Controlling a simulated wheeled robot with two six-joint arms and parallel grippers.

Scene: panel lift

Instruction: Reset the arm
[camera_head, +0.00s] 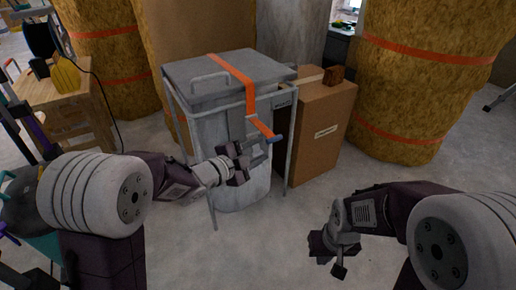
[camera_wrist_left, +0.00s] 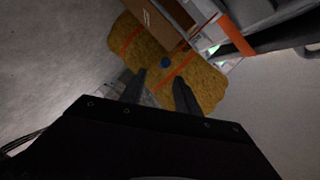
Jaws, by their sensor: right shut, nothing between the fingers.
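My left gripper (camera_head: 268,150) is in front of the grey metal bin, close below the end of an orange strap-like bar. In the left wrist view its two dark fingers (camera_wrist_left: 160,92) stand apart with nothing visibly held between them. A small blue round spot (camera_wrist_left: 165,62) shows beyond the fingertips. My right gripper (camera_head: 335,255) hangs low over the bare floor at the right, pointing down. It is shut and empty.
The grey bin (camera_head: 215,130) has a flat lid (camera_head: 205,70), an orange bar (camera_head: 235,80) across it and a thin metal frame. A cardboard box (camera_head: 320,130) stands right of it. Straw-like bales (camera_head: 420,90) stand behind. A wooden stool (camera_head: 65,95) is at the left. The front floor is clear.

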